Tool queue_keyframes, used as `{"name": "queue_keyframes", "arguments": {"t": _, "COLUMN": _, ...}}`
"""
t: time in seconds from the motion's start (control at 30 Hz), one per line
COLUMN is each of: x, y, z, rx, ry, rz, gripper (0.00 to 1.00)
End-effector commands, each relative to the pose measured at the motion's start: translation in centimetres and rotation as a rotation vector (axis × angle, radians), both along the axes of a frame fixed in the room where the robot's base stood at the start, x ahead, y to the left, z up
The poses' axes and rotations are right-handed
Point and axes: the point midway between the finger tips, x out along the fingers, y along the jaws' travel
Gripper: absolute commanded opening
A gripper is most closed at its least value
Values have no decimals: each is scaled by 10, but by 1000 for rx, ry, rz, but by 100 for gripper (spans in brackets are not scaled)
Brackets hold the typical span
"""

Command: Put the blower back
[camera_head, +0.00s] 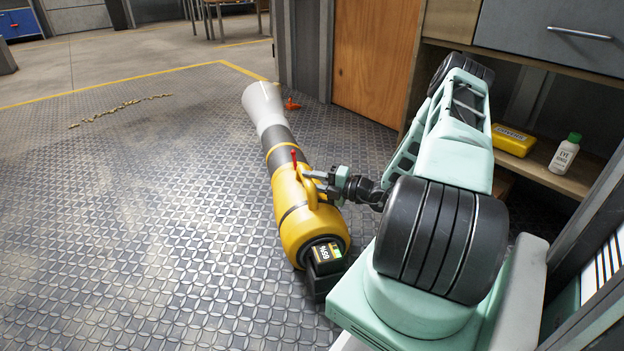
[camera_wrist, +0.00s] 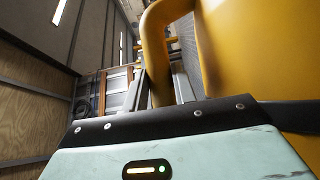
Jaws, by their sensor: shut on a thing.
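A grey and white nozzle (camera_head: 264,105) points away toward the back. My gripper (camera_head: 318,188) is shut on the blower's yellow handle, beside a small red lever on top. In the wrist view the handle (camera_wrist: 153,45) curves down between my fingers, and the yellow body (camera_wrist: 255,50) fills the right side. The blower appears held above the metal floor, but its height is hard to tell. No blower holder can be made out.
A wooden shelf (camera_head: 548,178) at right holds a yellow case (camera_head: 513,140) and a white bottle with a green cap (camera_head: 565,153). A grey drawer (camera_head: 552,35) is above. Pale bits (camera_head: 120,108) lie in a line on the floor at left. An orange object (camera_head: 292,104) lies beyond the nozzle. The left floor is mostly open.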

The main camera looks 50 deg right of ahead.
Motion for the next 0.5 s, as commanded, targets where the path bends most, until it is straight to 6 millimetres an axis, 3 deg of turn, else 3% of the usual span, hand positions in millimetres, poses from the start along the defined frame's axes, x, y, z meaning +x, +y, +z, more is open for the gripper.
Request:
{"name": "queue_keyframes", "arguments": {"t": 0.33, "x": 1, "y": 0, "z": 2, "rx": -2, "ry": -10, "rz": 0, "gripper": 0}}
{"name": "queue_keyframes", "arguments": {"t": 0.37, "x": 0, "y": 0, "z": -1, "rx": -1, "ry": -1, "rz": 0, "gripper": 35}}
{"name": "queue_keyframes", "arguments": {"t": 0.4, "x": 0, "y": 0, "z": -1, "rx": -1, "ry": -1, "rz": 0, "gripper": 46}}
{"name": "queue_keyframes", "arguments": {"t": 0.5, "x": 0, "y": 0, "z": -1, "rx": -1, "ry": -1, "rz": 0, "gripper": 48}}
